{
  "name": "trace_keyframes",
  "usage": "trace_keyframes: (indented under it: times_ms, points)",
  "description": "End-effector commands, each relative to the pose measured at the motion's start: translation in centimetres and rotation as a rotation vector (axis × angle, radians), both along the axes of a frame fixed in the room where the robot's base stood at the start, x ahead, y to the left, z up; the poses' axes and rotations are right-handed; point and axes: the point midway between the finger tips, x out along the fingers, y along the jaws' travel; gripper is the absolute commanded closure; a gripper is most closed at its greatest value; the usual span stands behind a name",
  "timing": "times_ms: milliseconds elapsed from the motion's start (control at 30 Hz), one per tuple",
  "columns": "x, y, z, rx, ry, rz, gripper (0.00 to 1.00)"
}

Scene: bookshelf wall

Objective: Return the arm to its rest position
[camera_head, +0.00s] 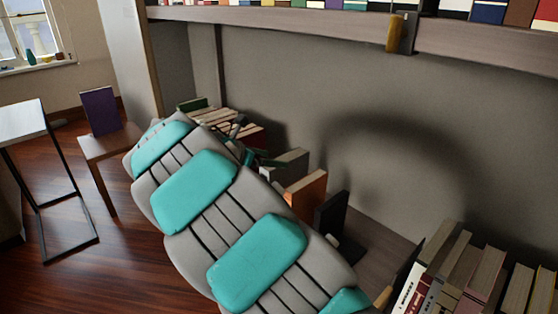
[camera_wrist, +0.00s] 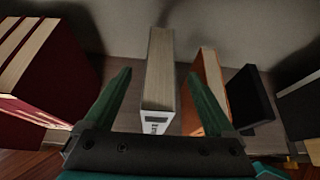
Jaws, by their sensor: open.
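My arm, grey with teal pads, reaches along the shelf in the head view. My gripper (camera_head: 252,148) is at its far end, partly hidden behind the arm. In the wrist view my gripper (camera_wrist: 160,76) is open, with one dark green finger on each side of a pale-paged book (camera_wrist: 159,70). The book stands upright on the shelf, and I cannot tell whether either finger touches it. An orange book (camera_wrist: 209,84) stands just right of the right finger, with a black book (camera_wrist: 249,98) beyond it.
Dark red books (camera_wrist: 38,62) stand left of the gripper. More books (camera_head: 468,270) stand at the shelf's near right. An upper shelf (camera_head: 300,17) runs above the arm. A purple book (camera_head: 100,110) stands on a wooden seat (camera_head: 108,143) beside a white-topped table (camera_head: 22,120). Open floor lies left.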

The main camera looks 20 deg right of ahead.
Motion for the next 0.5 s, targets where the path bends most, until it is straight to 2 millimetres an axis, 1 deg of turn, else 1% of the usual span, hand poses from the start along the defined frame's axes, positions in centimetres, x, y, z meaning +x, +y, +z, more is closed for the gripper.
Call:
trace_keyframes:
  times_ms: [33, 167, 500]
  points:
    - [-0.16, 0.42, 0.26, 0.001, -0.001, 0.0, 0.1]
    - [-0.43, 0.93, 0.58, 0.0, 0.0, -0.001, 0.1]
    - [-0.49, 0.91, 0.63, 0.002, -0.001, -0.003, 0.1]
